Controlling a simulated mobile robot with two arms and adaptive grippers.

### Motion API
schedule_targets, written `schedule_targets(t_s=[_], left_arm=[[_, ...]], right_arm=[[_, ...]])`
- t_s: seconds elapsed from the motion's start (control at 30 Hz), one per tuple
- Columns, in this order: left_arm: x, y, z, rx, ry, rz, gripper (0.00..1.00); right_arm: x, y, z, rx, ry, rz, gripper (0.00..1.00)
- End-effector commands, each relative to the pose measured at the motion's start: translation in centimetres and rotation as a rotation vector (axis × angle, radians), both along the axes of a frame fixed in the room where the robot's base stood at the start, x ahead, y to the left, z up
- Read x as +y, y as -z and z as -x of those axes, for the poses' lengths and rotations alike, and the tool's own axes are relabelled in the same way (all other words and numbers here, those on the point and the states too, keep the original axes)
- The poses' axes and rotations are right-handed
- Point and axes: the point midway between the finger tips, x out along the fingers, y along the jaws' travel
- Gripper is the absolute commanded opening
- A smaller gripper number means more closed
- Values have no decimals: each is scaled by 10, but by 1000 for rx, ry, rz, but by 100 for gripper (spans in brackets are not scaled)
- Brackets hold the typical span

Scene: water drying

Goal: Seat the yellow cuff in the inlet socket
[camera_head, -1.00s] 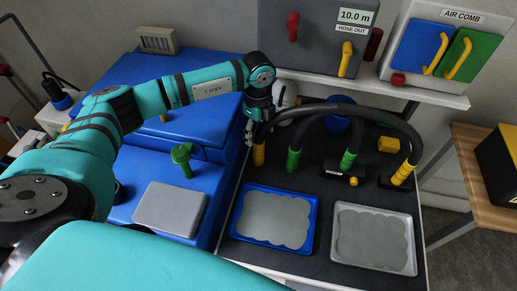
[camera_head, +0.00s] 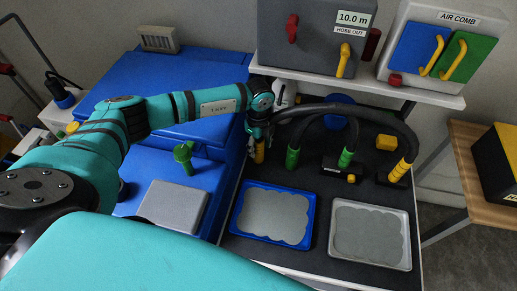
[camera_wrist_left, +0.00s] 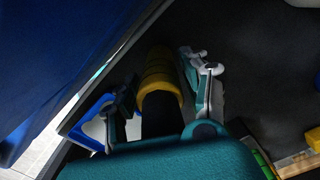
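The yellow cuff (camera_head: 259,152) is a ribbed yellow sleeve on the near left end of a black hose. It stands roughly upright over the dark worktop, left of a green cuff. My left gripper (camera_head: 258,134) comes down on it from above. The inside of the grip is partly hidden. A socket under the cuff cannot be made out. My right gripper is out of view.
Green cuffs (camera_head: 292,157) and another yellow cuff (camera_head: 403,170) stand to the right, under arching black hoses (camera_head: 350,107). A blue tray (camera_head: 233,222) and a grey tray (camera_head: 333,250) lie in front. A blue casing (camera_head: 218,140) rises close on the left.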

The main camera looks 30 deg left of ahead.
Motion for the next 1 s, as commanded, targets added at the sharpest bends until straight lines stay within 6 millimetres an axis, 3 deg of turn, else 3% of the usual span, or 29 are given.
schedule_targets(t_s=[0.07, 0.3, 0.67, 0.93, 1.0], left_arm=[[0, 0, 0, 0, 0, 0, 34], [0, -1, 0, -1, 0, 0, 3], [0, -5, -1, -3, 0, 2, 2], [0, -36, -2, -6, 1, 1, 2], [-3, -35, 15, 1, 4, 0, 2]], right_arm=[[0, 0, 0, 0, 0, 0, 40], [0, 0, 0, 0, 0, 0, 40], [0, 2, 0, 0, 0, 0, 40], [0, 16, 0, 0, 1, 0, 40], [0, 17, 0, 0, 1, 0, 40]])
